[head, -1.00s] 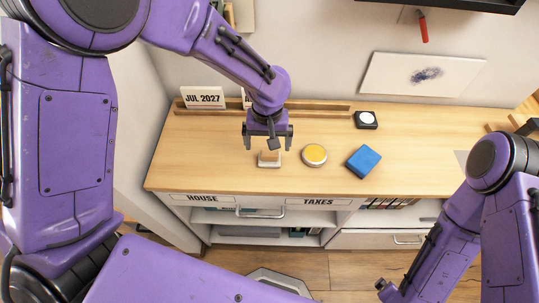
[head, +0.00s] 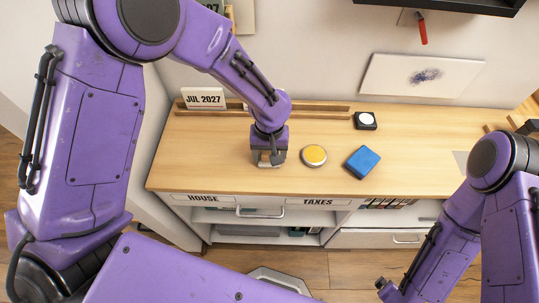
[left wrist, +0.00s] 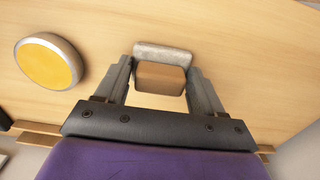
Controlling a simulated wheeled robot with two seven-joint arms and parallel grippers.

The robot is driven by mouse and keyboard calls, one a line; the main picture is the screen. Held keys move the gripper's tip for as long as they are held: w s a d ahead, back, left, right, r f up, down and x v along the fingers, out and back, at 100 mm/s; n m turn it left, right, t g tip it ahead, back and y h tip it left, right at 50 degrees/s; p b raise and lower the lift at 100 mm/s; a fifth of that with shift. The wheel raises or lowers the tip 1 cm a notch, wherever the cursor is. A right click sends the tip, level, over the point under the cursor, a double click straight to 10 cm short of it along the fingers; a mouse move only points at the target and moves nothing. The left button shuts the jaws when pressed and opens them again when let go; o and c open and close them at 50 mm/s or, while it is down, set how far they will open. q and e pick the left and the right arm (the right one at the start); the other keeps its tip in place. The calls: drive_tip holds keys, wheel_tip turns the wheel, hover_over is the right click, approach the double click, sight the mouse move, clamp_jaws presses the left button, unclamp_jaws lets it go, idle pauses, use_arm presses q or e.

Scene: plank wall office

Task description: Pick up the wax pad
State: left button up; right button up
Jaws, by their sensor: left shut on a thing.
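A small tan wooden block with a grey base (left wrist: 160,77) stands on the desk. My left gripper (head: 268,162) is lowered over it and shut on it, one finger on each side in the left wrist view. In the head view the gripper hides most of the block. A round yellow pad with a pale rim (head: 314,155), which looks like wax, lies apart from the gripper, just to its right; it also shows in the left wrist view (left wrist: 47,62).
A blue block (head: 362,162) and a black square holder with a white disc (head: 366,120) sit farther right on the wooden desk (head: 420,150). A wooden rail (head: 320,107) and a JUL 2027 card (head: 204,98) line the back. The left desk top is clear.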

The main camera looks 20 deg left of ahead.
use_arm(q)
drive_tip(key=shift+r, duration=0.35)
drive_tip(key=r, duration=0.3)
drive_tip(key=shift+d, duration=0.2)
drive_tip(key=s+d+r+b, duration=0.1)
drive_tip(key=s+d+r, duration=0.8)
drive_tip(key=d, duration=0.1)
drive_tip(key=shift+s+r+b, duration=0.15)
drive_tip(key=shift+b, duration=0.2)
drive_tip(key=shift+d, duration=0.15)
drive_tip(key=shift+o, duration=0.5)
